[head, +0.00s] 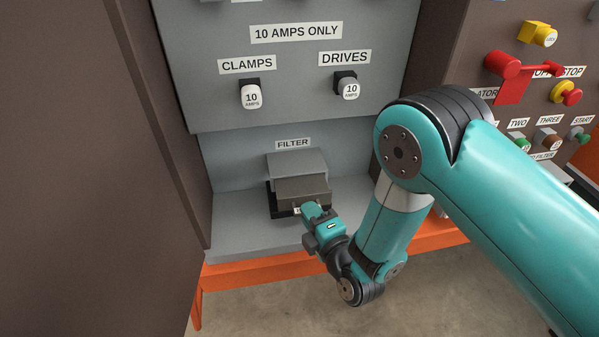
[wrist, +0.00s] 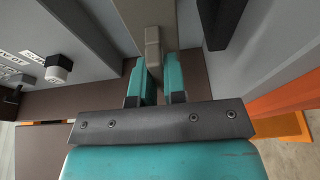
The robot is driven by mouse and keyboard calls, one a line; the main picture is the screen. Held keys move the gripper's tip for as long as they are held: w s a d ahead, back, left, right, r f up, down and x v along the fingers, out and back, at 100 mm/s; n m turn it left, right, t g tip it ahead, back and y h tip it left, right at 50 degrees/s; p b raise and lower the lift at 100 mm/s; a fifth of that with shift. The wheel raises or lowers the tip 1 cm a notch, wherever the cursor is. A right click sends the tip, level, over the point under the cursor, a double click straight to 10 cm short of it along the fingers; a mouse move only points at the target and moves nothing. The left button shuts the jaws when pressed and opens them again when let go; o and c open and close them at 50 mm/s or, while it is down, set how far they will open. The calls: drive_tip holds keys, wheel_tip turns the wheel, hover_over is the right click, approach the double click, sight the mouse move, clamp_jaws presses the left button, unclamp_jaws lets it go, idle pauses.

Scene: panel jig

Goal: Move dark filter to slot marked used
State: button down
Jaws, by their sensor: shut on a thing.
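The dark filter (head: 303,188) is a grey-brown block at the front of a grey housing (head: 297,164) under the FILTER label. It sits low over a black base; how deep it is in the housing I cannot tell. My gripper (head: 309,210) is at its front face. In the wrist view the two teal fingers of my gripper (wrist: 159,78) are shut on the filter's narrow pale handle (wrist: 153,52), with the filter's body (wrist: 149,13) beyond it. No slot clearly marked used shows; a label ending in "FILTER" (head: 541,156) at the right is partly hidden by my arm.
The grey panel above carries the CLAMPS fuse (head: 251,95) and DRIVES fuse (head: 349,88). A brown wall (head: 90,170) stands close on the left. A control panel with a red handle (head: 512,72) and several buttons is at the right. The grey shelf (head: 235,222) left of the filter is clear.

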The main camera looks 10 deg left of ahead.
drive_tip(key=s, duration=0.1)
drive_tip(key=s+d+p, duration=0.1)
drive_tip(key=s, duration=0.1)
drive_tip(key=s+d, duration=0.1)
drive_tip(key=shift+s+d, duration=0.1)
drive_tip(key=shift+s, duration=0.3)
idle(0.4)
